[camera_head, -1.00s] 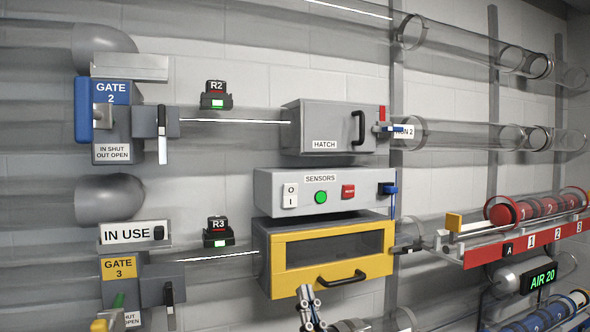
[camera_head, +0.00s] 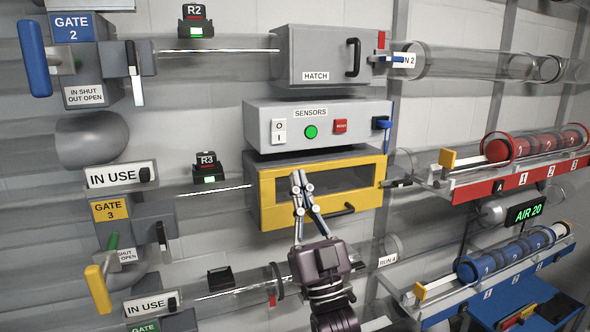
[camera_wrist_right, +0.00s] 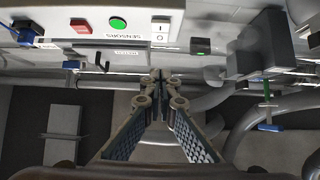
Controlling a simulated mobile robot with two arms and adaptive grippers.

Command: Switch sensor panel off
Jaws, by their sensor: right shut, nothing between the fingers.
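The grey SENSORS panel (camera_head: 360,128) is on the wall in the middle of the head view. Its white rocker switch (camera_head: 278,131) is marked O above and I below; I cannot tell which side is pressed in. A green light (camera_head: 310,132) glows beside it, and a red button (camera_head: 340,126) is to its right. My right gripper (camera_head: 298,182) is shut and empty, in front of the yellow-framed box, below the panel and apart from the switch. The wrist view shows the switch (camera_wrist_right: 160,30) upside down beyond the fingertips (camera_wrist_right: 160,78). My left gripper is not in view.
The yellow-framed box (camera_head: 268,215) juts out under the panel, and the grey hatch box (camera_head: 300,58) is above it. A blue lever (camera_head: 381,123) is at the panel's right end. Gate 2 (camera_head: 92,60) and gate 3 (camera_head: 120,238) are at left. Racks of canisters are at right.

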